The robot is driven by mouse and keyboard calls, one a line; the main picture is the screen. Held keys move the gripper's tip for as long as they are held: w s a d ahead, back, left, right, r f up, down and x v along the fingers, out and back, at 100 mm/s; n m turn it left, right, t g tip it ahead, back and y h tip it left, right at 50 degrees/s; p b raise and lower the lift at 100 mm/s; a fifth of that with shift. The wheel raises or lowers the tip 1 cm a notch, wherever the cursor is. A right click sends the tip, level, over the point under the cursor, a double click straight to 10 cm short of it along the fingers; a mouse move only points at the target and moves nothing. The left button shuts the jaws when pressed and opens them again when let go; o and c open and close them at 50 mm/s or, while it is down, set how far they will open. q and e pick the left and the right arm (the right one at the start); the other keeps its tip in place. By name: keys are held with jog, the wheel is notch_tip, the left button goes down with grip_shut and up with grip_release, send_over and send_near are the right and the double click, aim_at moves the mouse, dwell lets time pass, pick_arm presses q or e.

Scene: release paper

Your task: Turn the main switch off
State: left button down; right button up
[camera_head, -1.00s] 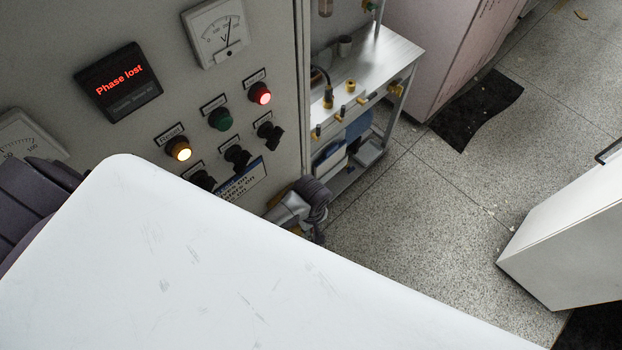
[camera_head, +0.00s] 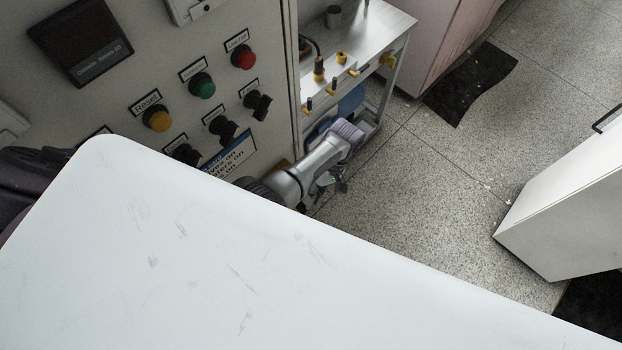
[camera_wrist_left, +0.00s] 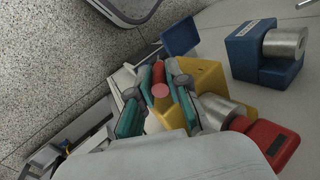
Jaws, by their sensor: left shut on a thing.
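In the left wrist view, a yellow switch housing (camera_wrist_left: 205,76) sits on a pale panel. A red handle (camera_wrist_left: 158,73) with a rounded pinkish end stands in front of it. My left gripper (camera_wrist_left: 159,90) has its teal fingers on either side of this handle and is shut on it. The gripper hides part of the handle and housing. In the head view my left gripper (camera_head: 326,185) is small, beyond the white surface, beside the control cabinet (camera_head: 165,70); the switch is hidden there. The cabinet display (camera_head: 80,42) shows no red text, and its lamps look unlit. My right gripper is not in view.
In the wrist view, a blue block (camera_wrist_left: 251,55) and a red block (camera_wrist_left: 265,143), each with a metal cylinder, lie close to the gripper. In the head view, a metal bench (camera_head: 375,35) stands beside the cabinet. Speckled floor (camera_head: 410,190) is open to the right.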

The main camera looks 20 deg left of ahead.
pick_arm(q)
jog(key=shift+w+d+f+g+b, duration=0.1)
jog(key=shift+w+f+g+b, duration=0.1)
jog(key=shift+g+b, duration=0.25)
jog(key=c, duration=1.1)
grip_release()
jog(key=shift+c, duration=0.2)
jog(key=shift+r, duration=0.1)
jog(key=v, duration=0.7)
jog(key=shift+w+d+r, duration=0.1)
jog(key=shift+w+r, duration=0.05)
